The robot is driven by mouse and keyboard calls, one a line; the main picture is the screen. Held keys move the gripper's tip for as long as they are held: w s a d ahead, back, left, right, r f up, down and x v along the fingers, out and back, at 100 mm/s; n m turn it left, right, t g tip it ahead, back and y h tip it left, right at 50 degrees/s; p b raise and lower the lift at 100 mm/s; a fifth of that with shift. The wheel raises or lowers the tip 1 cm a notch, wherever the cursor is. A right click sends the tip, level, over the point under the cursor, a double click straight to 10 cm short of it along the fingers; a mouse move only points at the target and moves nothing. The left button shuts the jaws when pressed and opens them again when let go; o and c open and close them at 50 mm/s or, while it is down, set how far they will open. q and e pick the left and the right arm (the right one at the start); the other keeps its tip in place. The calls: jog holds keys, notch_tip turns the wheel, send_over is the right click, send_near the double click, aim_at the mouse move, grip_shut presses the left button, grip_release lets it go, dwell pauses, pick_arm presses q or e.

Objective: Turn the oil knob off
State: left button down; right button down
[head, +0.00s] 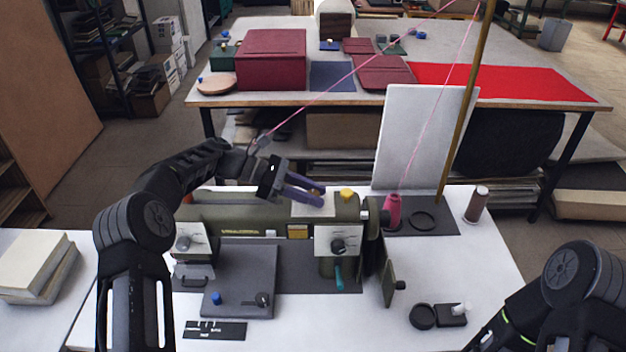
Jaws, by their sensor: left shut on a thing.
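An olive-green sewing machine (257,220) stands on the white table. My left gripper (313,196) reaches over its top from the left, its purple-grey fingers shut above a white plate (314,211) on the machine. The oil knob appears to be between the fingers at this plate; the fingers hide it, and I cannot see which way it is turned. A yellow knob (347,194) is just right of the fingertips, apart from them. Only part of my right arm shows at the lower right; its gripper is out of view.
A black dial (338,245) and a teal lever (339,278) are on the machine's front. A pink thread cone (392,212), brown spool (477,204) and brass pole (466,110) stand right. A white panel (420,135) stands behind.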

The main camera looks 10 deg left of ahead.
aim_at(315, 193)
jog(key=shift+r, duration=0.3)
pick_arm(q)
jog(key=c, duration=1.1)
grip_release()
jog(key=shift+r, duration=0.15)
notch_tip(315, 193, up, 7)
jog(key=shift+r, duration=0.2)
jog(key=shift+d+r+g, duration=0.25)
jog(key=shift+r+g, duration=0.05)
jog(key=shift+r, duration=0.1)
jog(key=shift+a+r, duration=0.25)
jog(key=shift+r, duration=0.45)
